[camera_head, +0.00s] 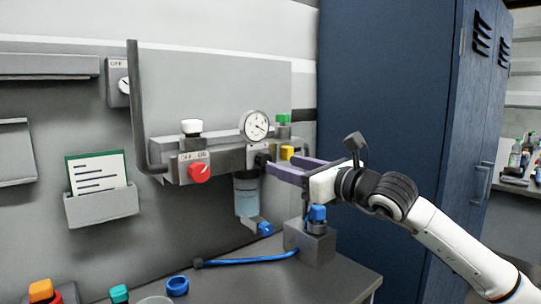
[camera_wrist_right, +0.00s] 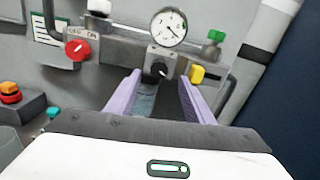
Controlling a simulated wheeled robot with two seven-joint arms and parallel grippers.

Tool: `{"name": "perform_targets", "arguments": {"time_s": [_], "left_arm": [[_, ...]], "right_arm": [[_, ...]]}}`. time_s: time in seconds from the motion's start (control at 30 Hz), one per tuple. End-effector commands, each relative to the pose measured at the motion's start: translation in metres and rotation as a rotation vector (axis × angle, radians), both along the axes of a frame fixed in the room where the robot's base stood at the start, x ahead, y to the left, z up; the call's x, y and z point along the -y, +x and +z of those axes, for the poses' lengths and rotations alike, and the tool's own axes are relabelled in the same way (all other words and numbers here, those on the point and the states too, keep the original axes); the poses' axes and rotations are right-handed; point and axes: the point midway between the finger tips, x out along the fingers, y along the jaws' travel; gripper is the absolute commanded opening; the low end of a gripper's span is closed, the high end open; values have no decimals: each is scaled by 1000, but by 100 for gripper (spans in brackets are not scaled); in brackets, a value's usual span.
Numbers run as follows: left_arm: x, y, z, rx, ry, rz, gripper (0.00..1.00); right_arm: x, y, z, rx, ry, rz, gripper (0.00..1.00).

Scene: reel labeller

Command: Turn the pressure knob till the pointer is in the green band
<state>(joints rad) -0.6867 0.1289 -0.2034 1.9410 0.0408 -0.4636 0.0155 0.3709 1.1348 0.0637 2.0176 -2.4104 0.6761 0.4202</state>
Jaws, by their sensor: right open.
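The round white pressure gauge (camera_head: 254,125) sits on the grey wall unit; it also shows in the right wrist view (camera_wrist_right: 169,26). Its dark pointer is visible, but I cannot make out a green band. The black pressure knob (camera_wrist_right: 158,69) is on a light plate just below the gauge. It shows small and partly hidden in the head view (camera_head: 262,159). My right gripper (camera_head: 279,169) is open, its purple fingers pointing at the knob. In the right wrist view the knob appears between and beyond the fingertips (camera_wrist_right: 158,81). Contact is not visible. My left gripper is out of view.
A red rotary switch (camera_head: 199,172) is left of the knob, a yellow part (camera_head: 287,153) close on its right. A clear bowl (camera_head: 246,195) hangs below. A bent grey pipe (camera_head: 139,110) stands out at left. A blue-topped block (camera_head: 311,243) stands on the bench under my gripper.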

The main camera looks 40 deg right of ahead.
Motion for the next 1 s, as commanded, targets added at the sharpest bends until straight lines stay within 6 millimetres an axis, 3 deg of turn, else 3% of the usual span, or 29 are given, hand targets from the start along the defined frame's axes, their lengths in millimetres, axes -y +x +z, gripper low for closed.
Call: {"name": "perform_targets", "arguments": {"time_s": [0.03,0.4,0.77,0.8,1.0], "left_arm": [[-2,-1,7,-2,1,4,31],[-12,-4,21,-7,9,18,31],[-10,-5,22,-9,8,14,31],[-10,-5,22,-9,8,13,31],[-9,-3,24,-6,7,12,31]], "right_arm": [[-1,8,6,2,2,0,48],[-5,57,3,1,2,2,48],[-6,64,-1,0,-2,3,48],[-6,64,-1,0,-2,3,46],[-6,64,0,0,-2,3,12]]}}
